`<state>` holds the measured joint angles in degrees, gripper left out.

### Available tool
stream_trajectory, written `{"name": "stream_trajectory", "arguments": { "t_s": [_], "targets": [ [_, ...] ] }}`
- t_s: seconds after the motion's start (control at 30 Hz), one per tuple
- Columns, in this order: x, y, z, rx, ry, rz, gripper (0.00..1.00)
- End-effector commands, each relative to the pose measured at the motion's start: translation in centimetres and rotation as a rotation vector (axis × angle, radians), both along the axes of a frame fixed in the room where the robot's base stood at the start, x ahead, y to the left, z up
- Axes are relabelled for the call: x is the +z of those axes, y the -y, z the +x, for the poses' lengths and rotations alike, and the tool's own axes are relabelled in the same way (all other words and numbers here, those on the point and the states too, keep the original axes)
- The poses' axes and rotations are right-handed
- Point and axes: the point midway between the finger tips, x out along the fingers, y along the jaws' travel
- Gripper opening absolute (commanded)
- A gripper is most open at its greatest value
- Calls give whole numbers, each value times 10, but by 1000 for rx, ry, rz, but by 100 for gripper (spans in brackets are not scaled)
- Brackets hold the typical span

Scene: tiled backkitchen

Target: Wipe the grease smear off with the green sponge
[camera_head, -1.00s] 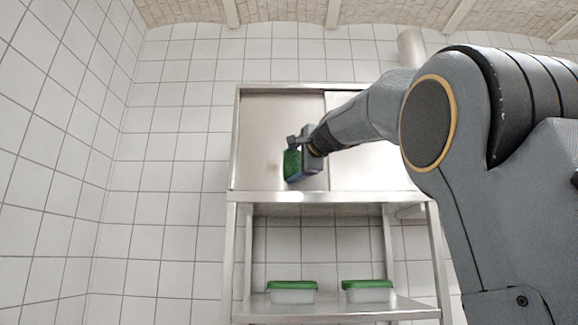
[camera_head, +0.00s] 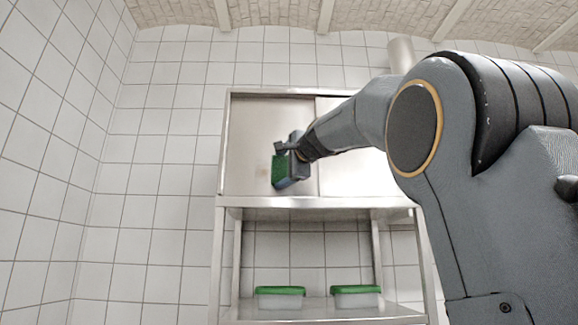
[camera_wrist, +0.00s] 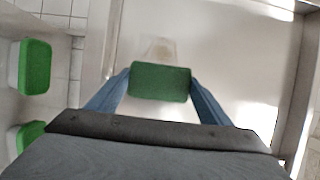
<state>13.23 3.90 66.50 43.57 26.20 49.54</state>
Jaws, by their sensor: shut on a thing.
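My gripper (camera_head: 289,166) is shut on the green sponge (camera_head: 278,172), in front of the left door of the steel wall cabinet (camera_head: 255,130). In the wrist view the sponge (camera_wrist: 160,82) sits between the two blue fingers, its green face showing. The grease smear (camera_wrist: 160,48) is a faint yellowish-brown patch on the door, just past the sponge's upper edge. In the head view the smear (camera_head: 263,173) is a pale spot just left of the sponge. I cannot tell whether the sponge touches the door.
Below the cabinet is an open steel shelf (camera_head: 330,311) with two green-lidded containers (camera_head: 280,298) (camera_head: 356,296). The cabinet's right door (camera_head: 350,175) is partly behind my arm. White tiled wall (camera_head: 165,170) lies to the left, clear of objects.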

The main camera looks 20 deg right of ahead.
Motion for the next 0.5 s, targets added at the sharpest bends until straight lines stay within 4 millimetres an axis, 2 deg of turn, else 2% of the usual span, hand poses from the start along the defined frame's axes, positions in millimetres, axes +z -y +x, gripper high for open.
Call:
{"name": "stream_trajectory", "arguments": {
  "t_s": [0.23, 0.5],
  "targets": [
    [1, -8, 2, 0, 0, 0, 55],
    [2, -28, 10, 2, -1, 0, 55]
  ]
}}
